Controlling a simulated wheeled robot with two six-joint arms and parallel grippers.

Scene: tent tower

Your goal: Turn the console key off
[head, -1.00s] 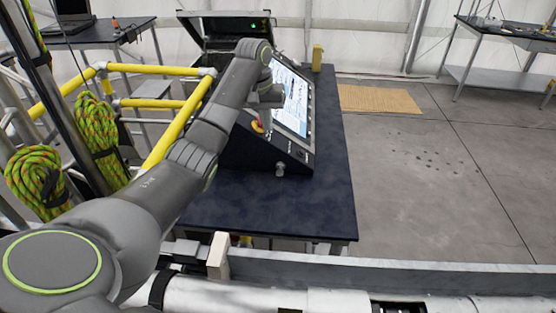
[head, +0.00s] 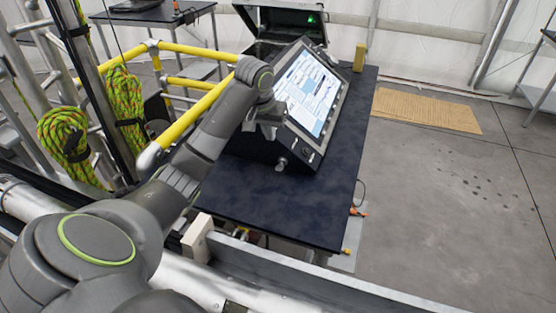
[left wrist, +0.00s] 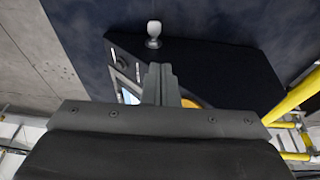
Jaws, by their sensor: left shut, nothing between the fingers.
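The console (head: 258,147) is a black, slanted box with a lit screen (head: 312,88), standing on a dark table. The knob also shows in the left wrist view (left wrist: 153,32), just beyond the fingertips. My left gripper (head: 269,132) is shut and empty, over the console's front panel and apart from the knob. In the left wrist view its closed fingers (left wrist: 159,72) partly cover a yellow part (left wrist: 190,103) of the panel. My right gripper is not in view.
The dark table (head: 325,205) has bare room in front of and right of the console. A yellow railing (head: 195,115) runs left of it, with green rope coils (head: 62,133). A yellow block (head: 360,57) and an open case (head: 285,20) stand behind.

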